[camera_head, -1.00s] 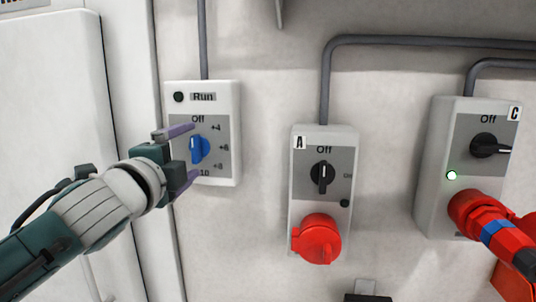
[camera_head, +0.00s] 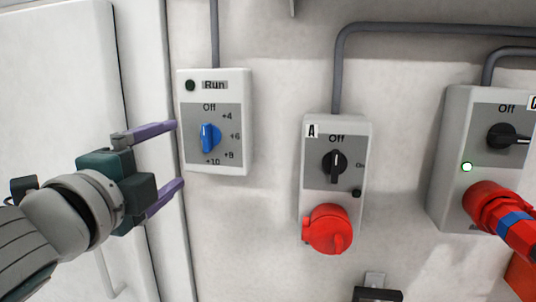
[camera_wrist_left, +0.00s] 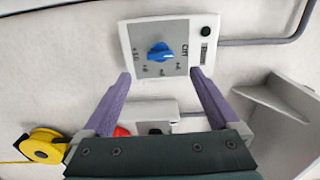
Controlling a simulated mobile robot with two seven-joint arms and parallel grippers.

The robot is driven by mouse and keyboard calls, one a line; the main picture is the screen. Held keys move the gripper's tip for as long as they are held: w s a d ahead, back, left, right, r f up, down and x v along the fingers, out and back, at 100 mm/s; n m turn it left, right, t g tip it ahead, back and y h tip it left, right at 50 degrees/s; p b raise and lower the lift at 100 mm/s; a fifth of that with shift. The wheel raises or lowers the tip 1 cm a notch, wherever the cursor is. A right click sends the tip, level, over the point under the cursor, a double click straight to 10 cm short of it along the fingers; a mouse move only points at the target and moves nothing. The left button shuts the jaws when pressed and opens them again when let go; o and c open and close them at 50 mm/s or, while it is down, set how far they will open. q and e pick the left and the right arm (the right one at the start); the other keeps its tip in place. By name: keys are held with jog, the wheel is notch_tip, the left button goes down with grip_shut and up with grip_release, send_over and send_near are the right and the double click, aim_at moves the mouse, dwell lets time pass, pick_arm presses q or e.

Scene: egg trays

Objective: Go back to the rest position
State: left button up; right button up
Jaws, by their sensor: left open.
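My left gripper (camera_head: 180,157) is open and empty, with its purple fingers spread. It is left of the Run box (camera_head: 234,122), apart from its blue knob (camera_head: 210,137). In the left wrist view the fingers (camera_wrist_left: 158,84) frame the same box from a distance, with the blue knob (camera_wrist_left: 160,52) beyond and between them. The knob stands upright in the head view, its dial marked Off, +4, +6, +8 and +10. The dark lamp (camera_head: 190,85) beside the word Run is unlit. My right gripper is not in view.
Box A (camera_head: 334,122) with a black switch (camera_head: 334,165) and red socket (camera_head: 328,229) is on the wall. Box C (camera_head: 455,140) at right has a lit lamp (camera_head: 467,167) and a red plug (camera_head: 512,220). A yellow tape measure (camera_wrist_left: 45,146) lies at left in the wrist view.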

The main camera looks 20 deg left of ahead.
pick_arm(q)
jog(key=s+d+f+n+g+h, duration=0.2)
jog(key=s+d+f+n+g, duration=0.3)
jog(key=s, duration=0.3)
jog(key=s+d+f+n+g+h, duration=0.1)
jog(key=s+d+f+n+g, duration=0.25)
jog(key=s+f, duration=0.3)
jog(key=s+d+f+n+g+h, duration=0.25)
jog(key=s+f+n+g, duration=0.25)
jog(key=s, duration=0.4)
notch_tip(320, 180, up, 31)
jog(key=p, duration=3.1)
jog(key=shift+w+d+f+y, duration=0.15)
jog(key=shift+w+d+y, duration=0.2)
jog(key=shift+y, duration=0.1)
